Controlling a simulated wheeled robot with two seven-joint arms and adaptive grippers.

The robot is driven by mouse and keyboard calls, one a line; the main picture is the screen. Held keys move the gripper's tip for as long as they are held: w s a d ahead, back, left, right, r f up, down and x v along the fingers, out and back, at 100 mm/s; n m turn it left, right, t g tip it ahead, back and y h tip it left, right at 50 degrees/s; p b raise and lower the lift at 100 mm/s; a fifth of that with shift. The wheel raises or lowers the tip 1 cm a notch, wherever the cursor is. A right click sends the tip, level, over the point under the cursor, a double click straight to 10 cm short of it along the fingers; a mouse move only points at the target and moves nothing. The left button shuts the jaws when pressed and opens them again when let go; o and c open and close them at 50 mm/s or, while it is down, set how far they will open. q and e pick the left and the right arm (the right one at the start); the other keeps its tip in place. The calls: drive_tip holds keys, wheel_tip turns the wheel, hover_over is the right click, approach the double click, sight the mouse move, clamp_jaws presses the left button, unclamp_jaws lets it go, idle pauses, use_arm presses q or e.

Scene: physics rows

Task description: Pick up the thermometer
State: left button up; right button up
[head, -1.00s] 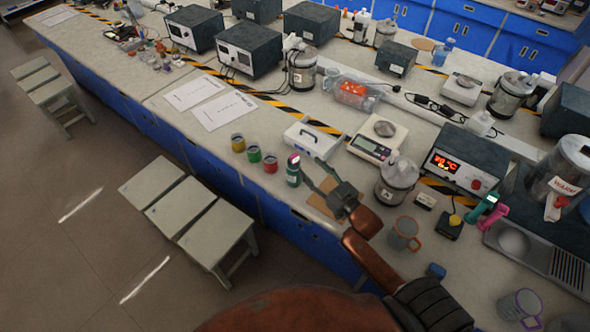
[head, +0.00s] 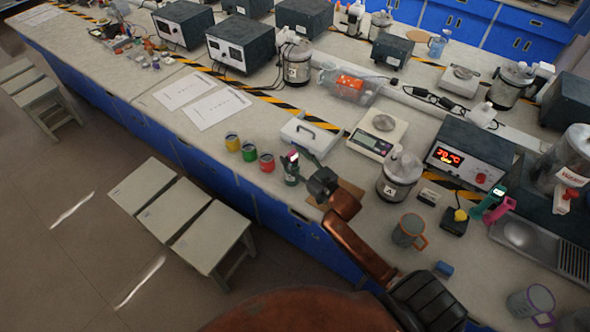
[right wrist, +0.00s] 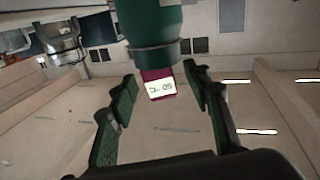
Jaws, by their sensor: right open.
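The thermometer (head: 291,168) is dark green with a magenta end and a small lit display. It stands near the bench's front edge, right of the red jar. In the right wrist view the thermometer (right wrist: 152,30) comes in from the top, its magenta display end between the finger tips. My right gripper (right wrist: 160,78) is open, one finger on each side of it, with no clear contact. In the head view my right gripper (head: 304,171) is right beside the thermometer, its fingers partly hidden. My left gripper is not in view.
Yellow, green and red jars (head: 249,153) stand left of the thermometer. A white box with a handle (head: 311,134) is behind it. A scale (head: 377,137), a steel canister (head: 399,177) and a grey mug (head: 409,231) stand to the right.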

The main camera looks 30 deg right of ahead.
drive_tip(key=shift+w, duration=0.1)
clamp_jaws()
idle(0.6)
drive_tip(key=shift+r, duration=0.15)
